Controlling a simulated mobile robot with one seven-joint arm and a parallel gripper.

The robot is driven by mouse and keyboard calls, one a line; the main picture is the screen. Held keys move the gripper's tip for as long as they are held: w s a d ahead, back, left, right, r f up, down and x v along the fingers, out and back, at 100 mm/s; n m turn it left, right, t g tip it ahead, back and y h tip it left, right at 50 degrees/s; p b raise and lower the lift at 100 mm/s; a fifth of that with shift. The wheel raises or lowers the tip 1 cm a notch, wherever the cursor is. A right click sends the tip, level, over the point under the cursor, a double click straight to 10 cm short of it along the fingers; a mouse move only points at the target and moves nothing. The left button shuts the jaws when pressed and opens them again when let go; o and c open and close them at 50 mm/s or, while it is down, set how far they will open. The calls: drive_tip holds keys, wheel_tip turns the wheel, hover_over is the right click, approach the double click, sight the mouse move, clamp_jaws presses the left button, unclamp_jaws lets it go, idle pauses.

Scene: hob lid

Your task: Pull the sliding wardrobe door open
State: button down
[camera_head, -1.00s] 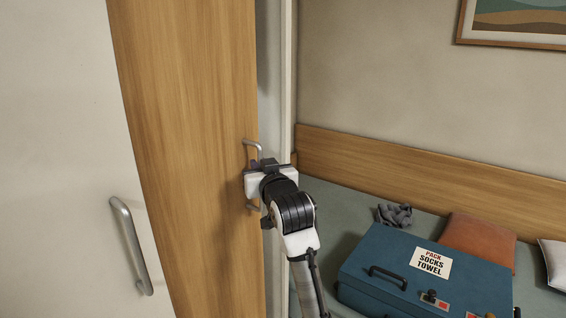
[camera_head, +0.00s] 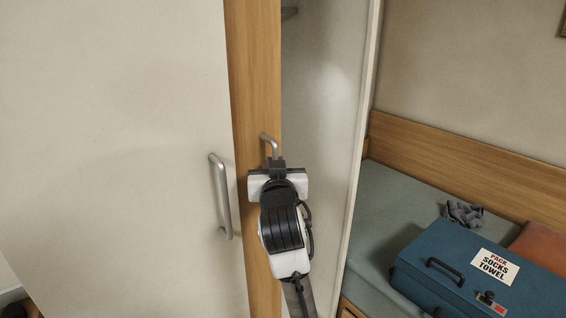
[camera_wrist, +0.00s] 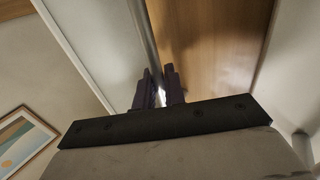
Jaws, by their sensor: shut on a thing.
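The wooden sliding wardrobe door (camera_head: 254,90) stands partly behind the white door panel, with a narrow strip of it in view. Its metal bar handle (camera_head: 270,142) is near its right edge. My gripper (camera_head: 277,165) is shut on this handle, and its body hides the handle's lower part. In the wrist view, the two dark fingers (camera_wrist: 160,88) close around the bar, with the wooden door (camera_wrist: 210,45) behind them. To the right of the door, the open wardrobe (camera_head: 320,110) shows its pale inside.
The white panel (camera_head: 120,140) on the left carries its own metal handle (camera_head: 221,195), close to my gripper. On the right, a bed (camera_head: 385,215) holds a blue case (camera_head: 450,255), a grey cloth (camera_head: 464,213) and an orange cushion (camera_head: 543,245). A white post (camera_head: 362,130) edges the wardrobe.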

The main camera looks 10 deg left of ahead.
drive_tip(key=c, duration=1.5)
unclamp_jaws()
drive_tip(key=shift+c, duration=0.2)
drive_tip(key=shift+s, duration=0.1)
drive_tip(key=s+d+b, duration=0.2)
drive_tip(key=s+b, duration=0.9)
drive_tip(key=s, duration=0.2)
drive_tip(key=shift+s+d+b, duration=0.2)
drive_tip(key=shift+d+b, duration=0.1)
drive_tip(key=shift+b, duration=0.1)
